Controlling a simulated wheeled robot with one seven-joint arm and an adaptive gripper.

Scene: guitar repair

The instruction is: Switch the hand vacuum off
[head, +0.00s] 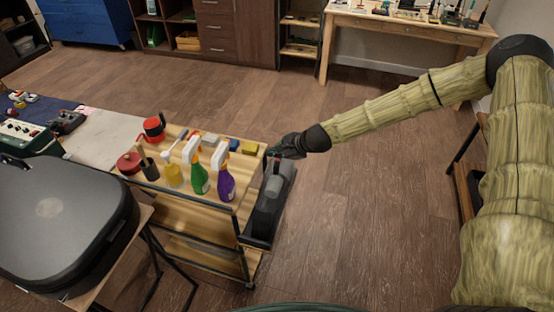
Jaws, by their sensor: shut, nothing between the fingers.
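The hand vacuum (265,212) is dark grey and black. It lies along the right end of a wooden shelf cart (178,208). My gripper (274,152) is at the vacuum's far end, right by its top. The gripper is shut with nothing held. I cannot tell whether its fingertips touch the vacuum. The vacuum's switch is too small to make out, and the gripper hides part of that end.
Spray bottles, purple (225,184), green (199,180) and yellow (172,170), stand on the cart left of the vacuum. A black case (60,225) lies on a table at lower left. A workbench (410,27) stands at the back. Floor right of the cart is clear.

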